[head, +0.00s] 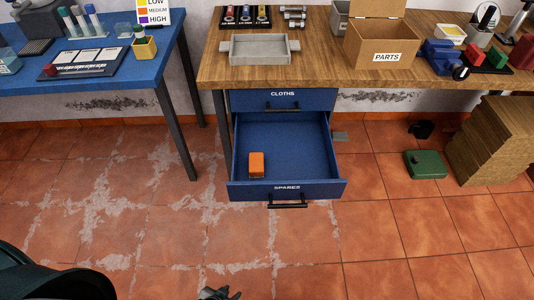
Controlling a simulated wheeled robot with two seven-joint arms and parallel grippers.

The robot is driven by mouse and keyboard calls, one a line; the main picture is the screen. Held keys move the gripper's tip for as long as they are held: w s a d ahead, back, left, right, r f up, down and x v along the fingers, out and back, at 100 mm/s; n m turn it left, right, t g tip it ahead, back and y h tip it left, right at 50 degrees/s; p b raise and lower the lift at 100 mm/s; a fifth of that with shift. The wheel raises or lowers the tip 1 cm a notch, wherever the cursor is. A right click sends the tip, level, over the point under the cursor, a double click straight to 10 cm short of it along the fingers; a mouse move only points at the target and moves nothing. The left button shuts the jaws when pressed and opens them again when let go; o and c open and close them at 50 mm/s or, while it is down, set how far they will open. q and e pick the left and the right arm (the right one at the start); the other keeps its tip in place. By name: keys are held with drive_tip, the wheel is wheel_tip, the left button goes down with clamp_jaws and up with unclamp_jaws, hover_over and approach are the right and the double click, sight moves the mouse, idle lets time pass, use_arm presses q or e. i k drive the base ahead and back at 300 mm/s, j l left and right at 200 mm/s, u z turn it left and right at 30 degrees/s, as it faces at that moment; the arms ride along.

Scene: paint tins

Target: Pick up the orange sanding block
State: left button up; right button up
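The orange sanding block (256,164) lies in the open lower drawer (300,150), labelled SPARES, towards its front left. It touches nothing but the drawer floor, as far as I can see. My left gripper (219,293) shows only as a small dark tip at the bottom edge, well in front of and below the drawer and apart from the block. Too little of it shows to tell whether its fingers are open. My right gripper is out of view.
The CLOTHS drawer (283,99) above is shut. The wooden workbench (320,74) holds a grey tray (264,50) and a PARTS box (385,45). A blue table (120,84) stands left. A green box (425,164) lies on the floor at right. Floor before the drawer is clear.

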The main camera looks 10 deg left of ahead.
sight(256, 160)
drive_tip(key=i+l, duration=0.2)
drive_tip(key=l, duration=0.2)
drive_tip(key=i+l, duration=0.2)
drive_tip(key=l, duration=0.15)
drive_tip(key=i+l, duration=0.15)
drive_tip(key=l, duration=0.25)
drive_tip(key=i+l, duration=0.2)
drive_tip(key=l, duration=0.15)
drive_tip(key=u, duration=1.15)
